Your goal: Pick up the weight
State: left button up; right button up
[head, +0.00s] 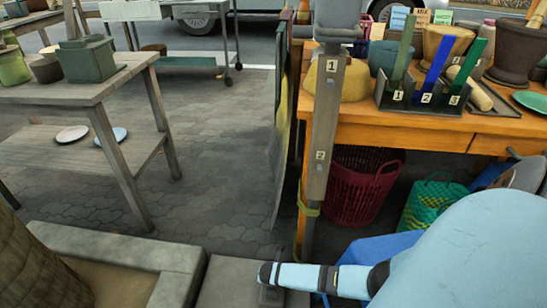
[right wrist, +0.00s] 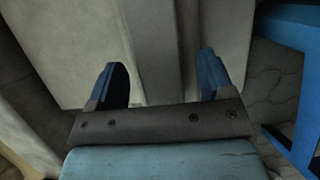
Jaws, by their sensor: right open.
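I cannot pick out the weight for certain in either view. In the right wrist view, my right gripper (right wrist: 160,65) is open, its two dark blue fingers apart with nothing between them. Beyond the fingers is a pale grey surface (right wrist: 60,55) with a raised ridge; I cannot tell how far away it is. In the head view my right arm reaches in from the lower right, its end over a grey stone slab (head: 222,282). A small dark object (head: 271,297) shows below the arm's end, partly hidden; I cannot tell what it is. My left gripper is not in view.
A grey wooden table (head: 125,72) with a green box (head: 88,60) stands at the left. An orange workbench (head: 430,135) with tools and pots stands at the right, a red basket (head: 360,190) beneath it. A tagged post (head: 322,125) stands in front. Paving between is clear.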

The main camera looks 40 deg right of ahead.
grip_shut()
jog(key=shift+w+r, duration=0.1)
jog(key=shift+w, duration=0.05)
jog(key=shift+r, duration=0.1)
